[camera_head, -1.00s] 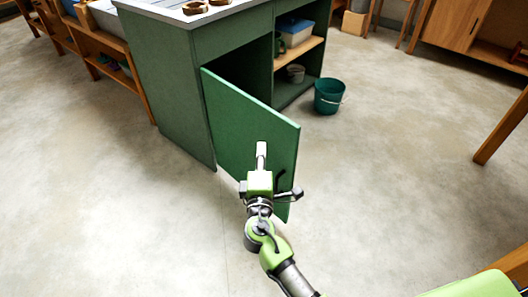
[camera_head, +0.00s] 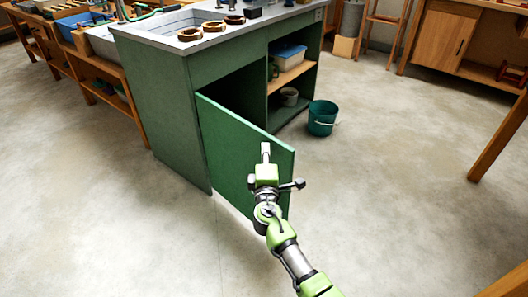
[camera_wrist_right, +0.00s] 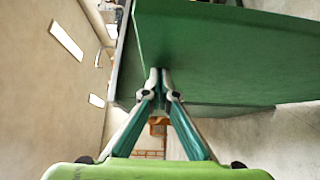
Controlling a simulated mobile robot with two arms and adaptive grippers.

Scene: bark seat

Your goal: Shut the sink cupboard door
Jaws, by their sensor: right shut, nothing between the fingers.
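The green sink cupboard door (camera_head: 236,142) stands open, hinged at its left edge and swung out from the green sink cupboard (camera_head: 165,115). The dark opening shows above and behind it. My right gripper (camera_head: 266,147) is in front of the door's outer face, toward its free edge, with its fingers shut and empty. In the right wrist view the closed fingertips (camera_wrist_right: 160,74) reach up to the green door panel (camera_wrist_right: 220,50); whether they touch it I cannot tell. My left gripper is not in view.
A teal bucket (camera_head: 322,118) stands on the floor right of the cupboard. Open shelves (camera_head: 293,76) hold a blue-lidded box and pots. A wooden table leg (camera_head: 497,140) is at right. The floor around the door is clear.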

